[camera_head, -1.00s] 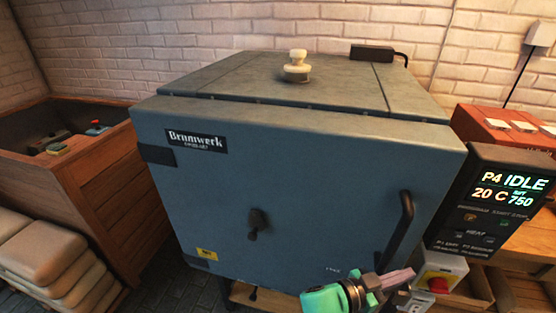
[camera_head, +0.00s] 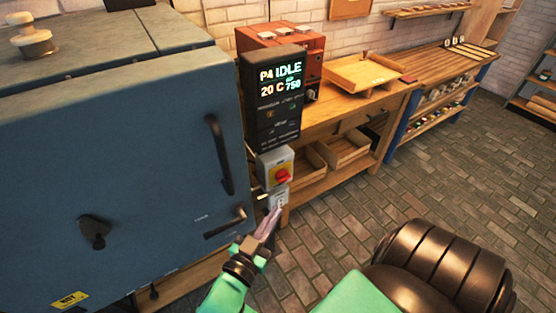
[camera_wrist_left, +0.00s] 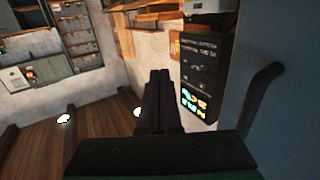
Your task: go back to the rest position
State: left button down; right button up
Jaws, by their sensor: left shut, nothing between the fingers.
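My left gripper (camera_head: 271,222) is at the lower middle of the head view, its arm coming up from the bottom edge. It appears just in front of the small grey box under the red switch; whether it touches the box I cannot tell. In the left wrist view its two dark fingers (camera_wrist_left: 160,78) lie side by side, shut and empty. My right gripper is in neither view.
The blue kiln (camera_head: 150,190) with its door handle (camera_head: 220,155) stands left of the gripper. The control panel (camera_head: 273,105) reads IDLE, above a red switch (camera_head: 281,174). A wooden bench (camera_head: 345,105) stands behind. The brick floor (camera_head: 420,185) to the right is clear.

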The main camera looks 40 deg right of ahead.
pick_arm(q)
jog(key=w+a+f+n+y, duration=0.25)
jog(key=a+f+y, duration=0.25)
jog(key=a+f, duration=0.95)
jog(key=w+a+f+n+y, duration=0.1)
jog(key=a+f+n+y, duration=0.4)
jog(key=a+f, duration=0.95)
jog(key=s+a+f+g+y, duration=0.1)
jog(key=s+a+f+y, duration=0.1)
jog(key=s+a+f, duration=0.3)
jog(key=s+a+f+g+y, duration=0.1)
jog(key=s+a+f, duration=0.15)
jog(key=f, duration=0.45)
jog(key=s+a+f+n+g+y, duration=0.1)
jog(key=s+a+f+g, duration=0.1)
jog(key=s+a, duration=0.4)
jog(key=s+a+f+n+g+y, duration=0.2)
jog(key=s+a+f, duration=0.2)
jog(key=s, duration=0.9)
jog(key=shift+s+a+f, duration=0.2)
jog(key=shift+a+f, duration=0.15)
jog(key=shift+a, duration=0.55)
